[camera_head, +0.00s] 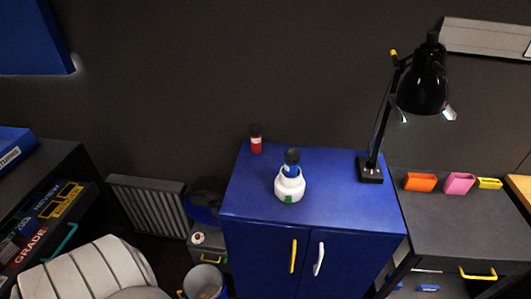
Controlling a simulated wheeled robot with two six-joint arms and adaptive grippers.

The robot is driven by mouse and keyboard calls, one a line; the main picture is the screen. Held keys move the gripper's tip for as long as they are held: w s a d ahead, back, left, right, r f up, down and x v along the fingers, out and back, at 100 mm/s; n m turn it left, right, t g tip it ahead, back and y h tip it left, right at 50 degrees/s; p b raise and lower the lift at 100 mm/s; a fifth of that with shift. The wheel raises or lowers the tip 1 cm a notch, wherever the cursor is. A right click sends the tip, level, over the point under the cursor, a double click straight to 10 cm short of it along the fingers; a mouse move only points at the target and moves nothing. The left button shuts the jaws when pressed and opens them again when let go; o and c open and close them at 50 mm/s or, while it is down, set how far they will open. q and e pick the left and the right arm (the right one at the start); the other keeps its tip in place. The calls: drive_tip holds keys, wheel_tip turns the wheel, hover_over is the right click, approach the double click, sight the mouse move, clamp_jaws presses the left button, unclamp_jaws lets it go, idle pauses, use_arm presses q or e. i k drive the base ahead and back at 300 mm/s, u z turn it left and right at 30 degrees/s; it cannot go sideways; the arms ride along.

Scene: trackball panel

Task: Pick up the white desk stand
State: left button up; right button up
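The white desk stand (288,186) stands upright on the top of the blue cabinet (335,207), near its middle. It is a rounded white body with a green patch low on its front. A dark ball-topped piece with a blue lower part (292,160) sits in its upper opening. Neither of my grippers shows in the head view.
A red bottle with a dark cap (256,140) stands behind left on the cabinet. A black desk lamp (423,90) rises at the cabinet's right. Orange (420,182), pink (459,183) and yellow (489,183) holders sit on the right desk. The cabinet's front top is clear.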

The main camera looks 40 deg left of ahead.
sight(284, 186)
drive_tip(key=u, duration=1.1)
